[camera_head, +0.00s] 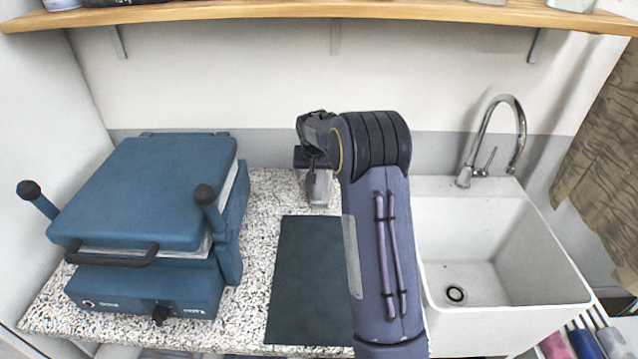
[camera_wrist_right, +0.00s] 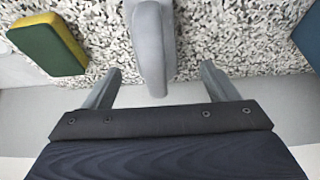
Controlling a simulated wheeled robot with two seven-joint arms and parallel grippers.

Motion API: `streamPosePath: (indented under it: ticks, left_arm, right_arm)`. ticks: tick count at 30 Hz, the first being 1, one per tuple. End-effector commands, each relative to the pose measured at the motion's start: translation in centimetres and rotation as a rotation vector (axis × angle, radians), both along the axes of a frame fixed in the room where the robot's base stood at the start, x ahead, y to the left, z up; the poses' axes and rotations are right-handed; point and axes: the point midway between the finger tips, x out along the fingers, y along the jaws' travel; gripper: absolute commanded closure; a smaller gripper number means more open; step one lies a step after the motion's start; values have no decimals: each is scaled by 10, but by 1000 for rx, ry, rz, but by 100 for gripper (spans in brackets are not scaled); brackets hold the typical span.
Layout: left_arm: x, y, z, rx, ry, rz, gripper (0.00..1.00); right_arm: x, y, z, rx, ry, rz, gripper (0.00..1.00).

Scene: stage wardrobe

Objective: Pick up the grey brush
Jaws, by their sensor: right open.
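The grey brush (camera_wrist_right: 152,45) shows in the right wrist view as a smooth, light grey, rounded shape over the speckled counter. My right gripper (camera_wrist_right: 161,69) is open. Its two grey fingers stand apart, one on each side of the brush's near end, with a visible gap on both sides. In the head view my right gripper (camera_head: 318,186) points down at the back of the counter, partly behind my forearm. There I cannot tell the brush apart from the grey fingers. My left gripper is not in view.
A yellow and green sponge (camera_wrist_right: 47,45) lies left of the brush in the wrist view. A dark mat (camera_head: 308,285) lies on the speckled counter (camera_head: 258,225). A blue press (camera_head: 150,190) stands left, a white sink (camera_head: 550,270) with a tap (camera_head: 478,145) right. A wooden shelf (camera_head: 280,10) runs above.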

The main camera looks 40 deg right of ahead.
Motion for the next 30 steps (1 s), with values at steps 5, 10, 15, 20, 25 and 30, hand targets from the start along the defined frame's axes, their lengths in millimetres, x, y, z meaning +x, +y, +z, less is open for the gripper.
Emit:
streamPosePath:
  ticks: [5,10,15,20,25,30]
  left_arm:
    - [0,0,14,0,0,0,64]
    - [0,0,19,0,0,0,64]
    - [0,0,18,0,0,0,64]
    - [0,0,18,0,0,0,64]
    - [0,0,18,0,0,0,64]
    - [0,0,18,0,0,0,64]
  right_arm:
    - [8,-16,-17,1,3,-3,20]
    - [15,-22,-37,2,1,1,20]
    - [17,-23,-43,1,-1,2,20]
    - [17,-23,-43,1,-1,2,24]
    - [17,-23,-43,1,-1,2,46]
    - [17,-23,-42,1,-1,2,68]
